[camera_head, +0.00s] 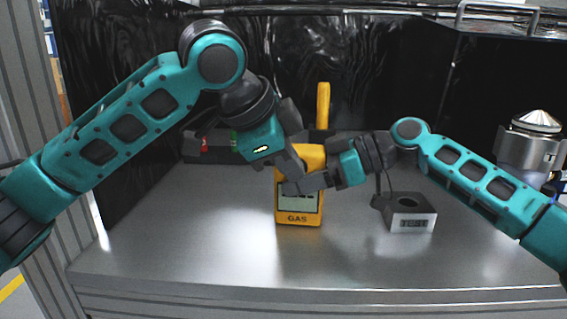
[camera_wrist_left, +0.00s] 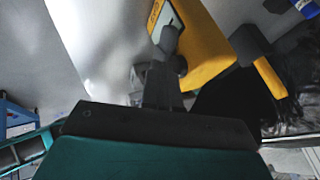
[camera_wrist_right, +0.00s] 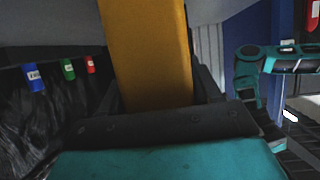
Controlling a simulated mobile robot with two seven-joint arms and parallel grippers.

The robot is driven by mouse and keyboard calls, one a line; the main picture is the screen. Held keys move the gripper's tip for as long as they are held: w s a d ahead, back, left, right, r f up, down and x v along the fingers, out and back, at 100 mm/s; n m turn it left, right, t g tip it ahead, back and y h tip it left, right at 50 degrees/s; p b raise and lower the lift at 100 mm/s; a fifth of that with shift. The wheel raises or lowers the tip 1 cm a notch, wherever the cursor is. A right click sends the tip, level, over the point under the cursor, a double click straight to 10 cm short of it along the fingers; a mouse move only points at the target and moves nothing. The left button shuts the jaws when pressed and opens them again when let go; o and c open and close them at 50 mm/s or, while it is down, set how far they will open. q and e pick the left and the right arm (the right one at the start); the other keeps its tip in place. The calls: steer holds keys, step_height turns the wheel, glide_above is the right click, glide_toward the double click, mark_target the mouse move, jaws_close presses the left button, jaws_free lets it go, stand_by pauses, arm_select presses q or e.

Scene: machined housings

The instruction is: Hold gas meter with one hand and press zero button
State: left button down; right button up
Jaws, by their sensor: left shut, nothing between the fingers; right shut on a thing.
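The yellow gas meter (camera_head: 298,218) stands upright near the middle of the table, with a pale screen and the word GAS on its front. My right gripper (camera_head: 322,181) is shut on it from the right side. In the right wrist view the meter's yellow body (camera_wrist_right: 148,50) lies between the fingers. My left gripper (camera_head: 293,186) is shut and empty, reaching down in front of the meter's face and hiding part of it. In the left wrist view its fingertips (camera_wrist_left: 170,38) overlap the meter (camera_wrist_left: 210,48) near the screen. I cannot tell whether they touch, and no button shows clearly.
A grey box with a display and a round opening (camera_head: 411,222) sits right of the meter. A metal canister (camera_head: 531,150) stands at the far right. Small red (camera_head: 203,145) and green (camera_head: 234,140) items are behind on the left. The table's front (camera_head: 190,255) is clear.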

arm_select(q)
steer(key=shift+w, duration=0.3)
steer(key=shift+w, duration=0.95)
arm_select(e)
steer(key=shift+s+a, duration=0.1)
steer(key=shift+s, duration=0.05)
arm_select(q)
steer(key=s+a+r, duration=0.4)
steer(key=s+r, duration=0.4)
steer(key=shift+s, duration=0.4)
steer(key=shift+r, duration=0.1)
